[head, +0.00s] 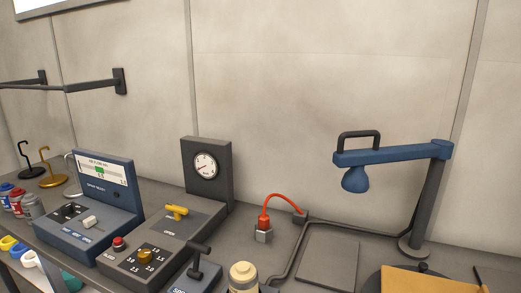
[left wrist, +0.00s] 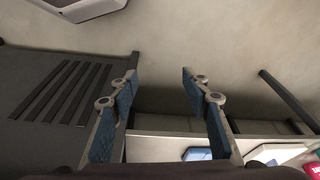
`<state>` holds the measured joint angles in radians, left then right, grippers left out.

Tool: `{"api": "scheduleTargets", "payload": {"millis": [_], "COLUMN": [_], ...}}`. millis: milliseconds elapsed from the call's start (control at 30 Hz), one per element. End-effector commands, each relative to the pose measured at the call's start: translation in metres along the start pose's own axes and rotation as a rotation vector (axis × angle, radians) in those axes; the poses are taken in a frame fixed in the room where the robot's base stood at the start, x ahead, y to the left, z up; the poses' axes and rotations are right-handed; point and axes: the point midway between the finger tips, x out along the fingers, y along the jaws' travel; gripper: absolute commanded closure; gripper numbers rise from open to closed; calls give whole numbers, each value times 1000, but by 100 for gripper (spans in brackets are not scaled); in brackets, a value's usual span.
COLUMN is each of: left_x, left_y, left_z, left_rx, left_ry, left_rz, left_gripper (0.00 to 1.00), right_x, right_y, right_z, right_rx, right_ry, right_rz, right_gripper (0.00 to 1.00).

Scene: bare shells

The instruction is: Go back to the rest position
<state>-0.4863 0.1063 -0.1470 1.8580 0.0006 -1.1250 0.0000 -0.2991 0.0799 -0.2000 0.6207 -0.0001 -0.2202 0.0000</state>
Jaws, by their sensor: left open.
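My left gripper (left wrist: 159,80) shows in the left wrist view with its two blue-padded fingers spread apart. Nothing is between the fingers; a pale wall and a dark ledge lie behind the gap. Neither gripper shows in the head view, and my right gripper is in no view.
A dark rail (head: 60,86) juts from the wall. A dark slatted panel (left wrist: 65,95) is left of the left gripper.

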Motion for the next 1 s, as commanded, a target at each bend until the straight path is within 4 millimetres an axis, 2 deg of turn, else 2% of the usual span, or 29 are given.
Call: {"api": "scheduleTargets", "payload": {"millis": [33,200,367,500,633,800,900,1000], "left_x": [20,78,124,154,174,187,189,190], "left_y": [1,4,6,8,8,8,8,8], "left_z": [11,50,95,140,183,229,244,252], "left_rx": [2,7,14,19,24,30,32,34], "left_ry": [-16,-45,-71,-95,-116,-136,-142,-144], "left_rz": [1,4,8,10,12,13,13,14], "left_gripper": [56,56,56,56,56,56,56,56], "right_x": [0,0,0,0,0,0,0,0], "right_y": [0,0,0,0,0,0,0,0], "right_z": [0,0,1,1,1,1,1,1], "right_rx": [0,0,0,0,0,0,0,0], "right_ry": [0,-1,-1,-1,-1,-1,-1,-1], "right_rz": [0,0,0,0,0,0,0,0], "right_gripper": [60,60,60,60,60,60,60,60]}}
